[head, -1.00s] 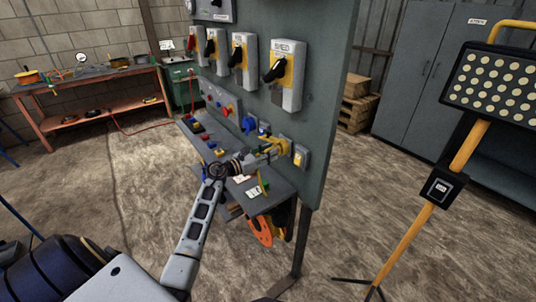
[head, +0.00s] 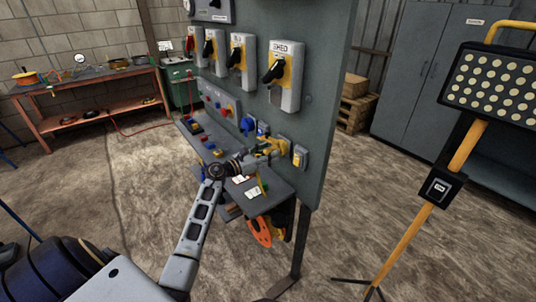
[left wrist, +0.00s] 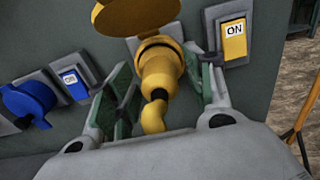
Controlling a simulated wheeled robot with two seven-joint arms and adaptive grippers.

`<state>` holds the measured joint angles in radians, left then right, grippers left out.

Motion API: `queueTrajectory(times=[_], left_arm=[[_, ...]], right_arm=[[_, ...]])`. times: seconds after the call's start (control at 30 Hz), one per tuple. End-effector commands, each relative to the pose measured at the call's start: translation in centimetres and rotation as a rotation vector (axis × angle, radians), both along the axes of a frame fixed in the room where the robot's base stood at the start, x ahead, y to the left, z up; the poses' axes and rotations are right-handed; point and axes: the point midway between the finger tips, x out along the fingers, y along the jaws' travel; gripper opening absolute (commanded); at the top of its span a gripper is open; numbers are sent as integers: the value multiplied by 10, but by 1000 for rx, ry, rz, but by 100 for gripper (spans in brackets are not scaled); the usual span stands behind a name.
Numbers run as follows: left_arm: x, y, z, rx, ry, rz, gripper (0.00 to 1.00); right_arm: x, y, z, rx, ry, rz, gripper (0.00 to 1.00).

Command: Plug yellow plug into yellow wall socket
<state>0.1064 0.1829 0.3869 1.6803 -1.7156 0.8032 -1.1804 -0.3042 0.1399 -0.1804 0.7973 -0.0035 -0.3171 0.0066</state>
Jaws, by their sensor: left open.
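The yellow plug (left wrist: 160,75) points into the yellow wall socket (left wrist: 155,42) on the grey-green panel, and its front end meets the socket; full seating depth cannot be seen. The socket's round yellow lid (left wrist: 135,14) stands raised above it. The yellow cable bends down from the plug toward my gripper's palm. My left gripper (left wrist: 165,92) is open, with its green-padded fingers on either side of the plug and gaps beside it. In the head view, the left gripper (head: 262,158) is just in front of the yellow plug and socket (head: 272,147), which overlap there. My right gripper is not in view.
A blue socket (left wrist: 30,102) and blue switch (left wrist: 74,84) are left of the yellow socket. A yellow ON switch (left wrist: 235,42) is close on its right. A grey shelf (head: 272,186) juts out below. A yellow lamp stand (head: 415,226) stands on the right.

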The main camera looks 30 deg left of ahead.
Motion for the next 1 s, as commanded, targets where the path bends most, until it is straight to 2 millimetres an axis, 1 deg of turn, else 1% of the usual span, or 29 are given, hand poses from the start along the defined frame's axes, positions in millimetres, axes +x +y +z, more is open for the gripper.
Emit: queueTrajectory(times=[0.17,1.0], left_arm=[[-3,2,0,0,0,0,52],[-31,13,0,1,1,0,52]], right_arm=[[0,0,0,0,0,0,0],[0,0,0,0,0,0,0]])
